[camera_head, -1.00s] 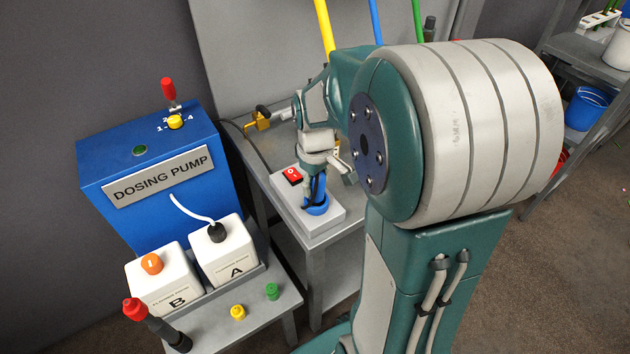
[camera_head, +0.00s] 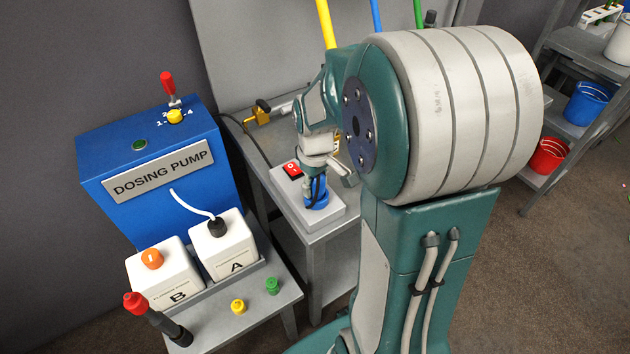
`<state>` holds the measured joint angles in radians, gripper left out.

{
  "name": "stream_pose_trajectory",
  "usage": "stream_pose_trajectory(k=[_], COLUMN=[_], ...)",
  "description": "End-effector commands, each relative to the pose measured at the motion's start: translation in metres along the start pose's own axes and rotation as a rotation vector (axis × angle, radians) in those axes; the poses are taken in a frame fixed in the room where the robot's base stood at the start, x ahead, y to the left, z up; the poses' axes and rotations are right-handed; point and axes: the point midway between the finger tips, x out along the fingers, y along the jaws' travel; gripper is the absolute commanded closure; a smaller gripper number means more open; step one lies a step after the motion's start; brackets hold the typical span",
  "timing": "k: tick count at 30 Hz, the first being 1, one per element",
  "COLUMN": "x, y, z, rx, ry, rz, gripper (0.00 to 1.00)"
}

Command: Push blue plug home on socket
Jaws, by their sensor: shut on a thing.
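The dark fingers hide much of the plug. The socket itself is hidden under the plug, so I cannot tell how deep the plug sits.
The box is on a grey metal table beside the blue dosing pump (camera_head: 150,180). White bottles A (camera_head: 225,250) and B (camera_head: 165,275) stand in front of the pump. A yellow valve handle (camera_head: 258,112) is behind the box. Shelves with buckets stand at right.

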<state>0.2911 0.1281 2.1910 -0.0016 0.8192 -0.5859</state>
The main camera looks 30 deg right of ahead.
Motion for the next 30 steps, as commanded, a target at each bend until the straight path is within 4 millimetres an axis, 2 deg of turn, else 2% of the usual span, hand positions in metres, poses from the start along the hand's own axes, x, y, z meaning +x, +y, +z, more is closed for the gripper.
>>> stream_pose_trajectory(k=[7, 8, 9, 10, 23, 30], x=[0.005, 0.005, 0.005, 0.005, 0.004, -0.008], y=[0.0, 0.0, 0.0, 0.0, 0.0, 0.0], z=[0.0, 0.0, 0.0, 0.0, 0.0, 0.0], rx=[0.0, 0.0, 0.0, 0.0, 0.0, 0.0], ry=[0.0, 0.0, 0.0, 0.0, 0.001, 0.002], rz=[0.0, 0.0, 0.0, 0.0, 0.0, 0.001], gripper=[0.96, 0.33, 0.15, 0.06, 0.06, 0.06])
